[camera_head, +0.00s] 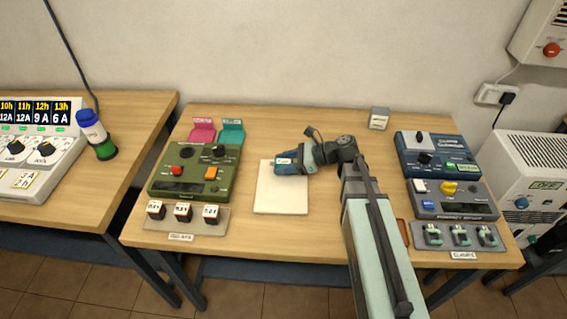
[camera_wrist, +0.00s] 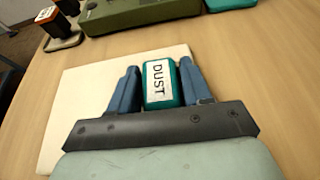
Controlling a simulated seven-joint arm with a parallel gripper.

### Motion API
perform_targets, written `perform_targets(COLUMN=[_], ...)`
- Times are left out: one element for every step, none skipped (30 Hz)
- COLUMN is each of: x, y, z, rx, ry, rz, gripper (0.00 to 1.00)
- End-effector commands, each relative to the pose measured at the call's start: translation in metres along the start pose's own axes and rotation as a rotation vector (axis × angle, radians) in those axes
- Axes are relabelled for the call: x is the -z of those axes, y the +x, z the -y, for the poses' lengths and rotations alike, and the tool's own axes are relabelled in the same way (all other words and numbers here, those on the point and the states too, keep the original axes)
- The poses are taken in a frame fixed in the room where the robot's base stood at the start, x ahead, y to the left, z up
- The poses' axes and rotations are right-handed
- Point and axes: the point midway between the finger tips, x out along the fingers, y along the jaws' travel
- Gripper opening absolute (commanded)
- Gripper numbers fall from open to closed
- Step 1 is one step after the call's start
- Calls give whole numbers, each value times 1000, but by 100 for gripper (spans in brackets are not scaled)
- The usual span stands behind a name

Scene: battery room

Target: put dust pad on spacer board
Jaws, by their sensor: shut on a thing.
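The dust pad is a small teal block with a white label reading DUST (camera_wrist: 160,97). My gripper (camera_wrist: 158,68) has its two blue fingers closed on the pad's sides. In the head view my gripper (camera_head: 284,166) is over the upper part of a flat cream board (camera_head: 281,196), taken as the spacer board, in the middle of the table. The board also shows under the fingers in the wrist view (camera_wrist: 80,100). I cannot tell whether the pad touches the board or is just above it. The pad is mostly hidden by the fingers in the head view.
A green device (camera_head: 194,170) stands left of the board, with pink (camera_head: 203,130) and teal (camera_head: 232,131) pieces behind it. Blue (camera_head: 436,155) and grey (camera_head: 453,199) devices stand at the right. A small grey box (camera_head: 379,118) is at the back.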

Motion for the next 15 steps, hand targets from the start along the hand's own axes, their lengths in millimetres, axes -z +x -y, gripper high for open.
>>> perform_targets(x=[0, 0, 0, 0, 1, 2, 2, 2, 2, 2, 2, 2, 2, 2, 2], y=[0, 0, 0, 0, 0, 1, 1, 1, 1, 1, 1, 1, 1, 1, 1], z=[0, 0, 0, 0, 0, 0, 0, 0, 0, 0, 0, 0, 0, 0, 0], rx=[0, 0, 0, 0, 0, 0, 0, 0, 0, 0, 0, 0, 0, 0, 0], ry=[0, 0, 0, 0, 1, 1, 1, 1, 0, 0, 0, 0, 0, 0, 0], rz=[0, 0, 0, 0, 0, 0, 0, 0, 0, 0, 0, 0, 0, 0, 0], gripper=[19, 19, 19, 19, 19, 19, 19, 50, 54, 57, 60, 63, 66, 69, 73])
